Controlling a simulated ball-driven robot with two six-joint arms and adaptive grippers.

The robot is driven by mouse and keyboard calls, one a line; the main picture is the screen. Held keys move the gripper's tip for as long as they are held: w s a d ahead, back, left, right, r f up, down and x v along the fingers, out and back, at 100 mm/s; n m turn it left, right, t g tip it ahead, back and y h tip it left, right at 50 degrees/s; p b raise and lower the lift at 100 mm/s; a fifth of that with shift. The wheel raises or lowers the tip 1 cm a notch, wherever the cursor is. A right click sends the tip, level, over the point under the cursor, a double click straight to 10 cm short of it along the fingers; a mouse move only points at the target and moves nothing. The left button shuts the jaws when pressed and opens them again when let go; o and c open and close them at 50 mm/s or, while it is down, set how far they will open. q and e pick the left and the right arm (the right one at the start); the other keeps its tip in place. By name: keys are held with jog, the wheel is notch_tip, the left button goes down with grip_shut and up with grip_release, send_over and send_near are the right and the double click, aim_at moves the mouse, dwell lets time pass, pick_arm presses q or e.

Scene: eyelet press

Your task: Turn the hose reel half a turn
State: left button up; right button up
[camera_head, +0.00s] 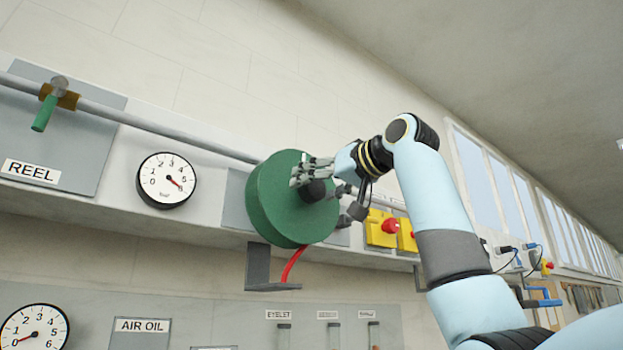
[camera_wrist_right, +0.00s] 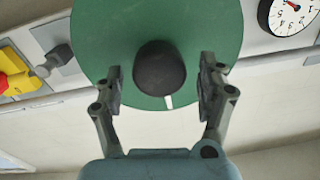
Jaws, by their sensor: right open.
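The green hose reel (camera_head: 283,205) is mounted on the wall panel, with a red hose (camera_head: 293,264) hanging from its lower side. A dark round knob (camera_head: 313,190) sits at the front of the reel. My right gripper (camera_head: 306,178) is at the reel's face by the knob. In the right wrist view the knob (camera_wrist_right: 159,69) with a white mark lies ahead of and between the open fingers (camera_wrist_right: 161,90), with a gap on both sides. The green reel disc (camera_wrist_right: 203,32) fills the upper middle there. My left gripper is not in view.
A grey bracket (camera_head: 259,270) sits below the reel. A yellow box with a red button (camera_head: 382,228) is to its right. A round gauge (camera_head: 166,181), a green-handled valve (camera_head: 45,108) on a pipe (camera_head: 170,130) and a REEL label (camera_head: 31,171) are to its left.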

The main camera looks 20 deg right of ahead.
jog(key=shift+p+x, duration=0.3)
jog(key=shift+x, duration=0.75)
jog(key=shift+c, duration=0.2)
grip_shut()
